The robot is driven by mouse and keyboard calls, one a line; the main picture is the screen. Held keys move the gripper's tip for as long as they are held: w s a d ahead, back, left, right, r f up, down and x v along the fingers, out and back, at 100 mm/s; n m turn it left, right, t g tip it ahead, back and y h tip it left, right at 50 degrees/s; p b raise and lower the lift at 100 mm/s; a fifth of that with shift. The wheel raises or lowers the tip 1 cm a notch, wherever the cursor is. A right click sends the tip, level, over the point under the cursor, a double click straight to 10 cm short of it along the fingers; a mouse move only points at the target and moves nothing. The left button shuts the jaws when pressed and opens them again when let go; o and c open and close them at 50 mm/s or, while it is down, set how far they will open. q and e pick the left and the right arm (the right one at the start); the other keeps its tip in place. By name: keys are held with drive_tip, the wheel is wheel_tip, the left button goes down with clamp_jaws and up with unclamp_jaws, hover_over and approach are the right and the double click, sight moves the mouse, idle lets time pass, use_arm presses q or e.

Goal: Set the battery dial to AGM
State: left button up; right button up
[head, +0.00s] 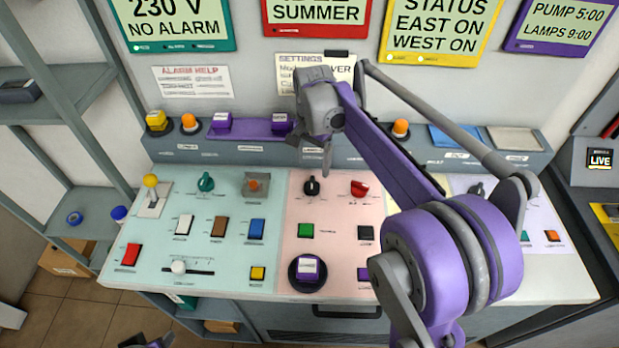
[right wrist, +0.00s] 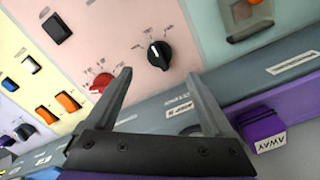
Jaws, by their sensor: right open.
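A black dial (head: 311,186) with a white pointer mark sits on the pink panel. In the right wrist view the black dial (right wrist: 160,54) lies just beyond the fingertips, with free space around it; its pointer aims up and slightly left, and its labels are too small to read. A red dial (head: 360,189) is beside it, and a teal dial (head: 206,183) is on the mint panel. I cannot read which one is the battery dial. My right gripper (head: 326,165) is open and empty, above the panel's back edge. A dark part of my left gripper (head: 148,342) shows at the bottom edge.
A raised ledge (head: 355,155) runs behind, bearing purple blocks and orange lamps. My right arm covers the panel's right part.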

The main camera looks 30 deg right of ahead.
sight(312, 182)
wheel_tip(312, 182, down, 8)
drive_tip(key=shift+s+f, duration=0.1)
idle(0.4)
drive_tip(key=c, duration=1.4)
drive_tip(key=shift+o, duration=0.2)
drive_tip(key=shift+n, duration=0.3)
drive_tip(key=n+b, duration=0.1)
drive_tip(key=n, duration=0.2)
drive_tip(key=shift+n, duration=2.6)
